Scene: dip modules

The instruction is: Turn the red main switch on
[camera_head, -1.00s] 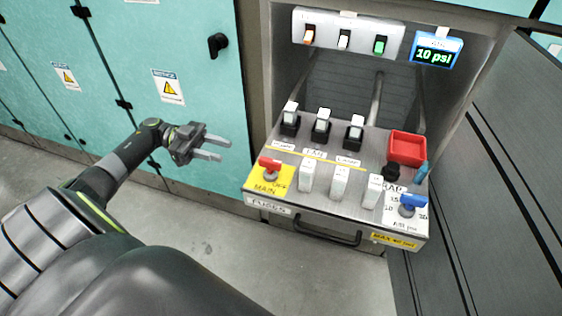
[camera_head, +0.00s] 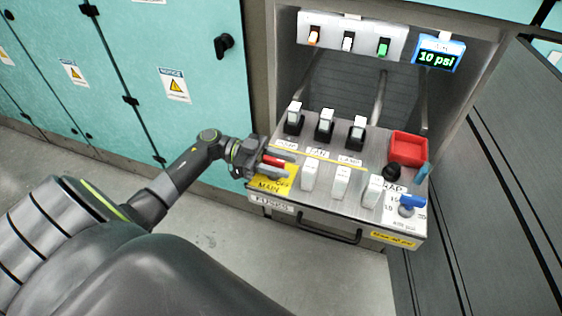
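The red main switch (camera_head: 273,161) sits on the yellow MAIN plate (camera_head: 268,187) at the left front of the panel. Its red handle shows between the two fingers of my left gripper (camera_head: 281,161). The gripper looks open, with one finger on each side of the handle; I cannot tell whether either finger touches it. The gripper hides the switch's base and part of the yellow plate, so the handle's exact setting is hard to read. My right gripper is not in view.
White-tipped levers (camera_head: 325,125) stand behind several white blocks (camera_head: 342,182) right of the switch. A red tray (camera_head: 408,148) and blue valve handle (camera_head: 411,201) are farther right. A display (camera_head: 437,56) reads 10 psi. A drawer handle (camera_head: 328,229) juts out in front.

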